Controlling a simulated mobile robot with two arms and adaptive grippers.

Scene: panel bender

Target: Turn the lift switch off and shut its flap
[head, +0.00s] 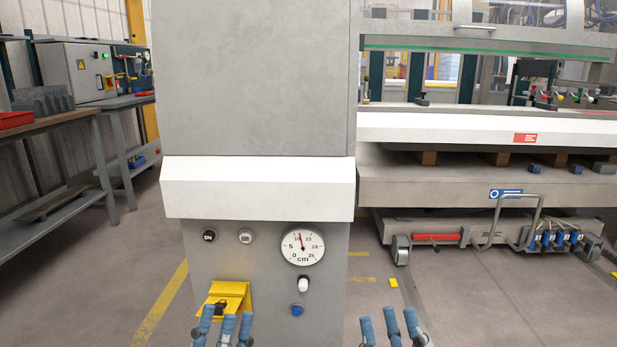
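The yellow flap (232,289) is on the lower left of the grey cabinet front and stands open. A dark switch (221,304) shows inside it, partly hidden by my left gripper's fingers; its setting cannot be read. My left gripper (226,326) is at the bottom edge, just in front of and below the flap, with its blue fingertips apart and nothing between them. I cannot tell whether it touches the flap. My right gripper (390,326) is at the bottom edge, right of the cabinet, with its fingertips apart and empty.
The cabinet panel (265,265) carries a round cm gauge (302,248), a white-tipped knob (303,284), a blue button (297,310) and two small knobs above. A wheeled lift table (480,232) stands right. Workbenches (60,140) stand left.

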